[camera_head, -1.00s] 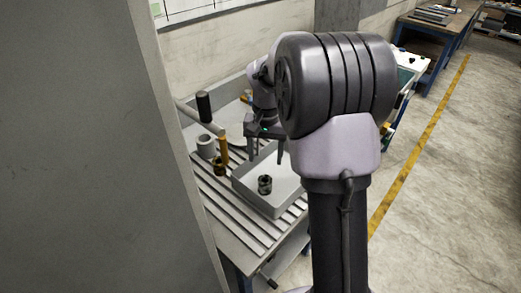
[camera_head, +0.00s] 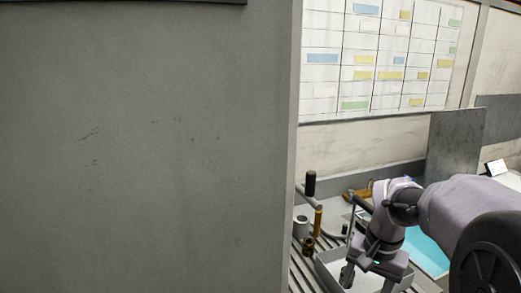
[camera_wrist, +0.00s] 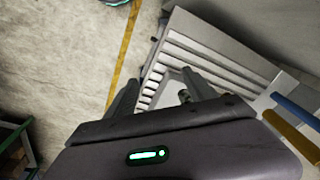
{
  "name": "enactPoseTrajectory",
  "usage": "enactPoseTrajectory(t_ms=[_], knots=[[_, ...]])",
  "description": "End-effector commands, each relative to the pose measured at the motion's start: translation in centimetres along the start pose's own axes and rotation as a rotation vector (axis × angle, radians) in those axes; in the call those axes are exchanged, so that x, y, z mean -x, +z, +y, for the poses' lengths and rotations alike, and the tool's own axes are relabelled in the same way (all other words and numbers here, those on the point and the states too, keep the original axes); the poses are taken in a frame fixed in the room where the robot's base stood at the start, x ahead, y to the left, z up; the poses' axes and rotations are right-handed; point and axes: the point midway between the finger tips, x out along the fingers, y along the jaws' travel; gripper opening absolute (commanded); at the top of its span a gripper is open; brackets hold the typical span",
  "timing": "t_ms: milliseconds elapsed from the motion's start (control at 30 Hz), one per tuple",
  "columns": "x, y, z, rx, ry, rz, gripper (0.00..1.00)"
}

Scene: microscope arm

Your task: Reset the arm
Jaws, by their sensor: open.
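My gripper (camera_head: 368,281) is at the lower right of the head view, above the grey tray (camera_head: 326,268) on the slotted bench. Its two fingers are apart and I see nothing between them. In the wrist view my gripper (camera_wrist: 160,78) also shows its fingers spread, with the slotted bench (camera_wrist: 200,62) beyond them. A small dark part (camera_wrist: 184,95) shows by the right finger in the wrist view. My arm reaches in from the right edge of the head view and hides part of the tray and bench.
A post with a black handle (camera_head: 310,184), a grey cylinder (camera_head: 301,226) and a brass-coloured piece (camera_head: 308,245) stand left of the tray. A large grey panel (camera_head: 150,150) fills the left. A blue surface (camera_head: 425,250) lies behind my arm. Open floor (camera_wrist: 60,60) shows in the wrist view.

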Motion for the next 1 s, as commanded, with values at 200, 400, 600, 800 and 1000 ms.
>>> enactPoseTrajectory(t_ms=[200, 400, 600, 800, 1000], knots=[[3.2, 7.0, -1.4, 0.060, -0.091, 0.094, 0.63], [4.0, 16.5, -1.4, 0.135, -0.215, 0.203, 0.63], [2.3, 23.3, -0.4, 0.190, -0.321, 0.282, 0.63], [2.2, 24.0, -0.3, 0.195, -0.333, 0.290, 0.63], [2.2, 24.0, -0.3, 0.195, -0.333, 0.290, 0.63]])
